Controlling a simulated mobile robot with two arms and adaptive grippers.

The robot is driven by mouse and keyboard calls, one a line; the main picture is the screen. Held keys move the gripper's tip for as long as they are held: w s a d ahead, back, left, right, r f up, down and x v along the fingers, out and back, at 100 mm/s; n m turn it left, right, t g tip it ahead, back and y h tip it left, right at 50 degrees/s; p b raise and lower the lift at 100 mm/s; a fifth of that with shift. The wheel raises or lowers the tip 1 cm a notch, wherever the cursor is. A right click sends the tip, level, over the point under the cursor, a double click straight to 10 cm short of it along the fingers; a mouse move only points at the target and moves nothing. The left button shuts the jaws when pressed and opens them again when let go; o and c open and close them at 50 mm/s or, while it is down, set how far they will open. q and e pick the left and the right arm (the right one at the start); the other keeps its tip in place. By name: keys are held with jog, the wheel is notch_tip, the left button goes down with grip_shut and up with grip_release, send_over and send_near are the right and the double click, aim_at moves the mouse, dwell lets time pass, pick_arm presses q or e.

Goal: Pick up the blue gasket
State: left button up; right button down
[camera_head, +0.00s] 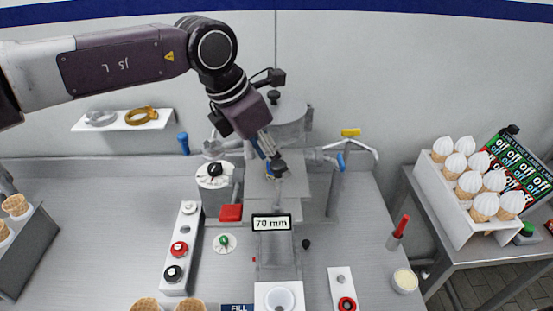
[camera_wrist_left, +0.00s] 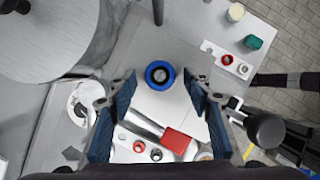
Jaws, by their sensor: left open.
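The blue gasket (camera_wrist_left: 160,75) is a blue ring with a dark centre. In the left wrist view it lies on a pale flat surface, ahead of and between my fingers. My left gripper (camera_head: 272,160) comes in from the upper left in the head view and points down over the middle of the machine. Its two blue-padded fingers are apart with nothing held between them in the left wrist view (camera_wrist_left: 158,92). In the head view the gripper largely hides the gasket's spot. My right gripper is not in view.
A red block (camera_head: 231,212) and the 70 mm display (camera_head: 271,223) are in front. A blue-tipped lever (camera_head: 341,160) is at the right.

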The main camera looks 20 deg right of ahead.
pick_arm(q)
jog(key=shift+f, duration=0.15)
jog(key=shift+c, duration=1.2)
jog(key=c, duration=0.6)
jog(key=shift+r, duration=0.2)
